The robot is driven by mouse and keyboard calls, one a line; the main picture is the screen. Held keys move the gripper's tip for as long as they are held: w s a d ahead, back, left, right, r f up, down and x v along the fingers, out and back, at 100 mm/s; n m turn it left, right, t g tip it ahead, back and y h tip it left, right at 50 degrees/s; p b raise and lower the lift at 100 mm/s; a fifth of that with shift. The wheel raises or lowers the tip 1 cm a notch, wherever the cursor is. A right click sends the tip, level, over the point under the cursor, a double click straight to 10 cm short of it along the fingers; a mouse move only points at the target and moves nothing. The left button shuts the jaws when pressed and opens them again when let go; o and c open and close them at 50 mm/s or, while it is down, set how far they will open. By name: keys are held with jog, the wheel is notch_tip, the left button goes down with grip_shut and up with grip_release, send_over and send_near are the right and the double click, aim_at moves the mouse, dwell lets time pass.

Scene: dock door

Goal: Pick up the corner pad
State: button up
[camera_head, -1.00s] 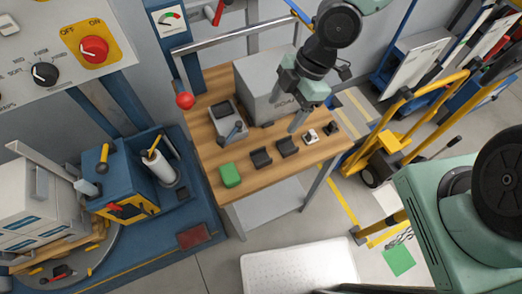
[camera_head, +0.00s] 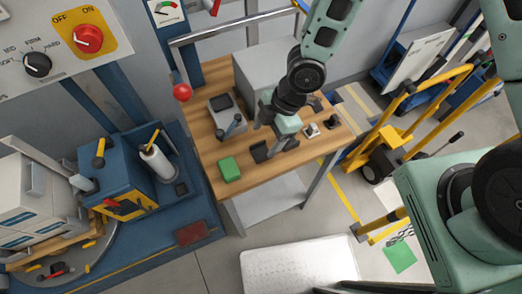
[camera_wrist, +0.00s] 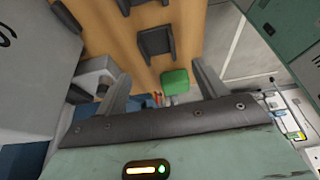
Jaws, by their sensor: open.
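Two dark, angled pieces that look like corner pads lie on the wooden table (camera_head: 203,141). One pad (camera_head: 258,153) shows beside my gripper in the head view; the other is partly hidden by the gripper. In the wrist view one dark pad (camera_wrist: 156,42) lies ahead of my fingers, and another (camera_wrist: 129,4) is cut by the top edge. My gripper (camera_head: 272,140) is low over the table's right half, pointing down. In the wrist view its fingers (camera_wrist: 161,75) are apart with nothing held between them. I cannot tell whether a finger touches a pad.
A green block (camera_head: 229,169) sits at the table's front left. A grey device with a handle (camera_head: 226,115) stands behind it. A large grey box (camera_head: 262,75) fills the back. A small white piece (camera_head: 312,130) and a black piece (camera_head: 332,121) lie at right.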

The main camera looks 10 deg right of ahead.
aim_at(258, 154)
jog(key=shift+d+p+x, duration=0.2)
jog(key=shift+p+x, duration=0.1)
jog(key=shift+x, duration=0.95)
jog(key=shift+d+p+x, duration=0.25)
jog(key=shift+p+x, duration=0.05)
jog(key=shift+x, duration=0.95)
jog(key=shift+w+f, duration=0.1)
jog(key=shift+f, duration=0.1)
jog(key=c, duration=1.1)
